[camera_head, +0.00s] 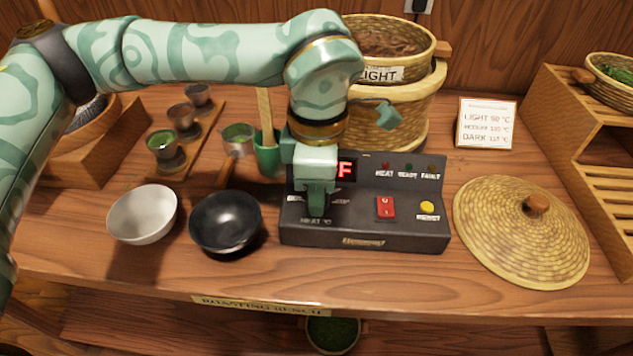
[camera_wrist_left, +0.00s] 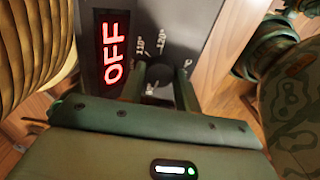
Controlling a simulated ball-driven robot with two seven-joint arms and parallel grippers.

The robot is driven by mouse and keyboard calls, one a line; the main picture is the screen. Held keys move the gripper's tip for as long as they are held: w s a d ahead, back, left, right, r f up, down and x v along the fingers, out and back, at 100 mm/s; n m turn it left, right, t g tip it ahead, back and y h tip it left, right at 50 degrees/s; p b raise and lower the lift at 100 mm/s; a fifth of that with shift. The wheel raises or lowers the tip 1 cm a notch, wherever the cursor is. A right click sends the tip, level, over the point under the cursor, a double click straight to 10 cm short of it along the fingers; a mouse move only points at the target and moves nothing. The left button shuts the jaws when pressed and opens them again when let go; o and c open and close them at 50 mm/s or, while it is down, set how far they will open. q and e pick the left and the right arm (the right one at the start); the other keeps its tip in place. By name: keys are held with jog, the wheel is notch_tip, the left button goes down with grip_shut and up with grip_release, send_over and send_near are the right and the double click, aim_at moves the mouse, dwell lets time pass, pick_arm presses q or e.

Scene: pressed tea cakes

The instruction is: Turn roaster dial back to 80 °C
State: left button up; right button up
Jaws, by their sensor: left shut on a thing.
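The roaster control box (camera_head: 375,240) is dark and stands at the middle of the bench. Its red display (camera_head: 346,170) is partly covered by my arm in the head view, and reads OFF in the left wrist view (camera_wrist_left: 115,48). My left gripper (camera_head: 317,208) points down at the left part of the panel and is shut on the black dial (camera_wrist_left: 158,73). Scale marks of 110° and 120° show beside the dial in the left wrist view. The dial is hidden in the head view, and I cannot tell where its pointer stands. My right gripper is not in view.
A red rocker switch (camera_head: 385,207) and a yellow button (camera_head: 427,207) sit right of my gripper. A white bowl (camera_head: 143,213) and a black bowl (camera_head: 226,222) stand left. A woven lid (camera_head: 510,240) lies right. A temperature card (camera_head: 486,123) stands behind.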

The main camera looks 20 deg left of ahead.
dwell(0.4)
pick_arm(q)
jog(key=o, duration=1)
notch_tip(320, 180, up, 16)
jog(key=p, duration=0.5)
jog(key=shift+r+p, duration=0.2)
jog(key=shift+p, duration=0.15)
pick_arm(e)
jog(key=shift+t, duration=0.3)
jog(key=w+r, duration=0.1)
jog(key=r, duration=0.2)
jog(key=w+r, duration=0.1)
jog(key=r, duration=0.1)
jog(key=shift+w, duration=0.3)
